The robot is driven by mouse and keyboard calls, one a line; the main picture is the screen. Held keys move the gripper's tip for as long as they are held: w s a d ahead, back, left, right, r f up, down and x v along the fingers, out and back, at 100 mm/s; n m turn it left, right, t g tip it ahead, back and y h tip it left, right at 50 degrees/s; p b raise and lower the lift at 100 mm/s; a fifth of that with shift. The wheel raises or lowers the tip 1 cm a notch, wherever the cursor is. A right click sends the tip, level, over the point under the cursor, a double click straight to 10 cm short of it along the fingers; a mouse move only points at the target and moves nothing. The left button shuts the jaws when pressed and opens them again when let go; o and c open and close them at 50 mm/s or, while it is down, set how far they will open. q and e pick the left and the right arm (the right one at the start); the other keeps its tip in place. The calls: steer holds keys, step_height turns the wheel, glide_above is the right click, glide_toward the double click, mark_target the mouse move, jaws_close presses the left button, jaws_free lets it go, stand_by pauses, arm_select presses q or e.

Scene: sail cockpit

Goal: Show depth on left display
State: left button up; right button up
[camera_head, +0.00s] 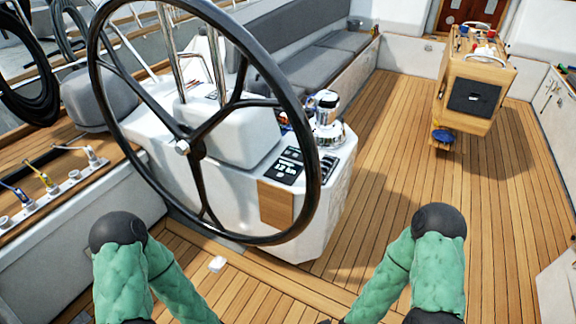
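A white steering pedestal (240,215) stands left of the middle, behind a large black wheel (313,150). A dark control panel (288,166) with pale buttons or markings lies on the pedestal's right side, partly beside the wheel rim. I cannot tell which surface is the left display, and no depth reading is legible. Both my green-sleeved arms bend at black elbows at the bottom of the view, in front of the pedestal. My left and right grippers are below the frame edge and out of view.
A chrome compass-like fitting (328,120) stands on the pedestal. A wooden table box (455,65) with a black panel (473,97) stands at the back right. Grey bench cushions (325,60) line the back. Coloured-rope clutches (45,181) sit at left. The teak deck (380,160) at right is open.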

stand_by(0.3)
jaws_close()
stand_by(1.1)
